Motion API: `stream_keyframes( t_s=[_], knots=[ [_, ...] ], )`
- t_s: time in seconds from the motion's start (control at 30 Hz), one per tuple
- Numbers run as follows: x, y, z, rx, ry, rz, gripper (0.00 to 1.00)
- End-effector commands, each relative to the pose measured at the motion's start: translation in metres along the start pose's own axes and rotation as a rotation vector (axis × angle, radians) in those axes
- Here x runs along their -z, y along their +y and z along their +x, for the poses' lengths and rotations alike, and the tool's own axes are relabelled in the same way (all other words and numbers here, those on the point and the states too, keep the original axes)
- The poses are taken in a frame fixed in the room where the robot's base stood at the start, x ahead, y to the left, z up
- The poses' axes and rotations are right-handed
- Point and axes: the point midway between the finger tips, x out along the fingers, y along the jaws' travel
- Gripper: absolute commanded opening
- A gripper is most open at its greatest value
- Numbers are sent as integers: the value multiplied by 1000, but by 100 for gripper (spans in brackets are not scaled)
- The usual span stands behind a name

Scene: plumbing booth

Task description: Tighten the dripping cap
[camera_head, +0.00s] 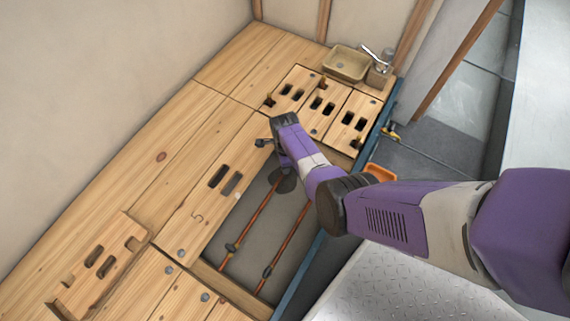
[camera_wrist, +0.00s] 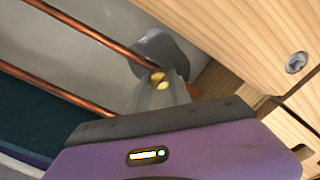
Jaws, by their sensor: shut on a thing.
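In the wrist view my gripper (camera_wrist: 160,88) is shut on a small brass cap (camera_wrist: 160,77), only partly visible between the fingertips. A copper pipe (camera_wrist: 95,32) runs toward it from the upper left. A dark grey wet-looking patch (camera_wrist: 165,48) lies on the pit floor just beyond the fingertips. In the head view my gripper (camera_head: 284,172) reaches down into the open floor pit at its far end. The cap is hidden there by the gripper and wrist. Two copper pipes (camera_head: 257,218) run along the pit, with dark fittings (camera_head: 232,248) at their near part.
Wooden floor panels (camera_head: 130,150) surround the pit (camera_head: 250,243); their edge lies close right of my fingers in the wrist view. A loose slotted panel (camera_head: 100,262) lies at lower left. A basin with a tap (camera_head: 346,64) stands at the back. An orange object (camera_head: 380,172) sits beside my arm.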

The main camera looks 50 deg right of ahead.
Motion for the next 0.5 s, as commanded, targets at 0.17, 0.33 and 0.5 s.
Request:
stream_keyframes(
  t_s=[0.17,0.33,0.5],
  knots=[
    [0,0,0,0,-1,1,47],
    [0,0,0,0,-1,1,47],
    [0,0,-2,0,-1,0,47]
  ],
)
